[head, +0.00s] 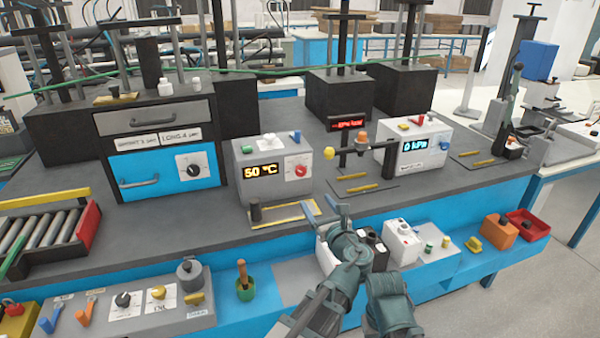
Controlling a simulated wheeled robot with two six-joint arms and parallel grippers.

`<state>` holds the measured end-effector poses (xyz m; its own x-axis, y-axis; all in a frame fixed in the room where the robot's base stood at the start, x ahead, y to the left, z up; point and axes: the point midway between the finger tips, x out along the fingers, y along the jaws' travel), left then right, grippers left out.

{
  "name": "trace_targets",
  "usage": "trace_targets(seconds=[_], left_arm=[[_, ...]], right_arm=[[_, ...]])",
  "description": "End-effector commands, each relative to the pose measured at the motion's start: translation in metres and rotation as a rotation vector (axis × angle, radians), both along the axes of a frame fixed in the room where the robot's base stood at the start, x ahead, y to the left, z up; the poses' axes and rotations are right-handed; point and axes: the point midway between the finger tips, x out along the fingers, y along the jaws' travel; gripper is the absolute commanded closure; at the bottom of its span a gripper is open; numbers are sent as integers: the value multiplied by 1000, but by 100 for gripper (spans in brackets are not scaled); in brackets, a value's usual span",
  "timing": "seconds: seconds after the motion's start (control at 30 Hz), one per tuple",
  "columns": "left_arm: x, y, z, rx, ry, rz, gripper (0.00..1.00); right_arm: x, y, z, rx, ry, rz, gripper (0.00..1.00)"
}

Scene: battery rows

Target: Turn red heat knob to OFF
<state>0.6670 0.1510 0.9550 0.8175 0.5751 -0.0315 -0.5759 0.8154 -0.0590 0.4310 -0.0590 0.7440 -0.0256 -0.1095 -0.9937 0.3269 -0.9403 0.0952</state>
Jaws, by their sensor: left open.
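The red heat knob (301,171) is on the white dial plate at the right of the front of a grey heater box (272,189). The box's display (265,171) reads 50 °C in yellow. The knob's exact pointer direction and the plate's small markings are too small to read. My left gripper (322,210) is open and empty, with blue-grey fingertips, and appears in front of and below the box's right side in the picture. It is apart from the knob.
A yellow-edged tray (285,216) lies before the heater. To its right stand a black post fixture (363,160) and a white box with a blue display (412,148). A blue drawer cabinet (165,170) stands left. White boxes (402,240) sit on the lower front ledge.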

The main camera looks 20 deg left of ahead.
Motion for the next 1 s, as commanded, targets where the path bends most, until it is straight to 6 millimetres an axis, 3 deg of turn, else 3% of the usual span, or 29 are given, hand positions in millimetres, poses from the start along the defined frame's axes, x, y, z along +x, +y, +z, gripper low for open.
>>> trace_targets(seconds=[0.17, 0.37, 0.8, 1.0], left_arm=[[2, -8, 7, 73, 10, -23, 24], [13, -1, 7, 70, 10, -19, 24], [85, 47, 6, 66, 9, -17, 24], [107, 63, 6, 66, 10, -18, 24]], right_arm=[[0, 0, 0, 0, 0, 0, 100], [0, 0, 0, 0, 0, 0, 100], [0, 0, 0, 0, 0, 0, 100], [0, 0, 0, 0, 0, 0, 100]])
